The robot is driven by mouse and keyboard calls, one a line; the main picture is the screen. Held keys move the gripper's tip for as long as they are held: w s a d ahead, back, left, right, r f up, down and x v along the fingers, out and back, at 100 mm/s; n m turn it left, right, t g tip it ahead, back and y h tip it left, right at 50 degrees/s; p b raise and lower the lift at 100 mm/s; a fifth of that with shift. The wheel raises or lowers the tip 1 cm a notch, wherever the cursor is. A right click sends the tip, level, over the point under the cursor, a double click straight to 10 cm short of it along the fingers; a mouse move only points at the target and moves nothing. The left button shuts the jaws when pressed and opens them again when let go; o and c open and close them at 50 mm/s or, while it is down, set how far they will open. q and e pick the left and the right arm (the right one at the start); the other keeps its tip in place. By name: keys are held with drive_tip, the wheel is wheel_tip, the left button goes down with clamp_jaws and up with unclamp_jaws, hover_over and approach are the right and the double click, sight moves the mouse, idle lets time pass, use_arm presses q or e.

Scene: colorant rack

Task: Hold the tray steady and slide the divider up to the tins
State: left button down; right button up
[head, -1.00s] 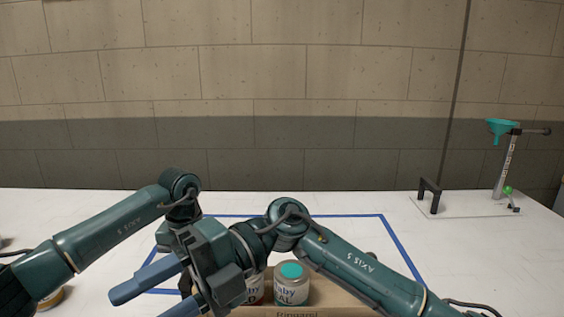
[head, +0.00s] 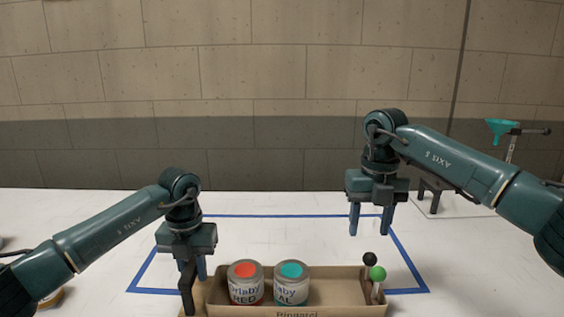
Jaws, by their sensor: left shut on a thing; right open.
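The tan tray (head: 325,309) stands at the bottom centre of the head view, its lower part cut off by the frame. A tin with a red top (head: 245,287) and a tin with a teal top (head: 291,288) stand side by side in its left half. A piece with a green knob (head: 377,273) and a black knob (head: 369,258) stands at the tray's right end, apparently the divider, apart from the tins. My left gripper (head: 193,270) is shut on a dark upright handle at the tray's left end. My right gripper (head: 370,222) is open and empty, above the knobs.
Blue tape (head: 290,216) outlines an area on the white table (head: 80,225) around the tray. A stand with a teal funnel (head: 502,127) is at the back right, partly behind my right arm. Inside the tray, between the teal-topped tin and the knobs, is free room.

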sight(370, 253)
drive_tip(key=shift+w+d+r, duration=0.1)
drive_tip(key=shift+w+d, duration=0.05)
drive_tip(key=shift+d, duration=0.55)
wheel_tip(370, 253, down, 10)
drive_tip(key=shift+r, duration=0.1)
drive_tip(key=shift+c, duration=0.5)
drive_tip(key=c, duration=0.9)
drive_tip(key=shift+a, duration=0.15)
